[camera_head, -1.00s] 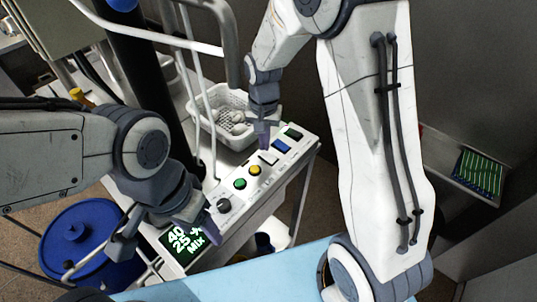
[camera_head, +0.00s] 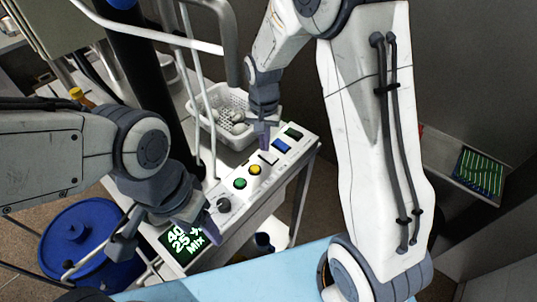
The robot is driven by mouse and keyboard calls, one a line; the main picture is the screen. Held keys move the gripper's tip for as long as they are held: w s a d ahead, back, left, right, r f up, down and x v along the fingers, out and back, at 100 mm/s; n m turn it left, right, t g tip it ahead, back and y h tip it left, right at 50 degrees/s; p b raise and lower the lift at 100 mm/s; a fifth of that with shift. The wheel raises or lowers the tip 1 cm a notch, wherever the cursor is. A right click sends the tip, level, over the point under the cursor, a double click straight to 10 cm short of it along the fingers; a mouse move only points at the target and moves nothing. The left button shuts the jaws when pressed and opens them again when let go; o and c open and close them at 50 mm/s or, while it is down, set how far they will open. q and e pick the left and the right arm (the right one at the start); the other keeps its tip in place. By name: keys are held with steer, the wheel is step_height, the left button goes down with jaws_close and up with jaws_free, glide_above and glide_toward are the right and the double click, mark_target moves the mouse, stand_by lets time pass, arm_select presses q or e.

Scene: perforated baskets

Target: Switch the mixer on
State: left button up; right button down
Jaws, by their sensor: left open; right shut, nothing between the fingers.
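The white control panel (camera_head: 264,190) slants across the middle of the view. It carries a display reading "40", "25" and "Mix" (camera_head: 183,243), a dark knob (camera_head: 224,205), a green button (camera_head: 240,184), a yellow button (camera_head: 255,169), a white switch (camera_head: 269,158), a blue switch (camera_head: 281,146) and a dark green switch (camera_head: 293,133). My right gripper (camera_head: 263,143) is shut and empty, pointing down over the panel beside the white switch. I cannot tell whether it touches. My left gripper (camera_head: 192,222) is open by the display and knob, partly covering the panel's near end.
A white perforated basket (camera_head: 203,117) with pale items stands behind the panel. A blue drum lid (camera_head: 75,250) is at lower left. Metal rails and a dark column rise at upper left. A tray of green strips (camera_head: 478,172) is at right. A light blue surface (camera_head: 225,284) lies in front.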

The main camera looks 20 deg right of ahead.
mark_target(267, 154)
steer(key=shift+f+b, duration=0.45)
steer(key=shift+f, duration=0.3)
stand_by(0.3)
step_height(267, 154, up, 7)
steer(key=p, duration=0.6)
stand_by(0.6)
steer(key=s+d+r+n+t, duration=0.1)
steer(key=s+d+r+n, duration=0.15)
steer(key=s, duration=0.25)
steer(key=s+d+r+n+t, duration=0.1)
steer(key=s+d+n+t, duration=0.15)
steer(key=s, duration=0.35)
steer(key=s+a+n+g+y+b, duration=0.1)
steer(key=s+a+n+g+b, duration=0.2)
steer(key=s+a, duration=1)
steer(key=n+b, duration=0.2)
steer(key=n, duration=0.2)
steer(key=shift+s+a+r+b, duration=0.2)
steer(key=shift+s+a+b, duration=0.05)
steer(key=shift+s+b, duration=0.1)
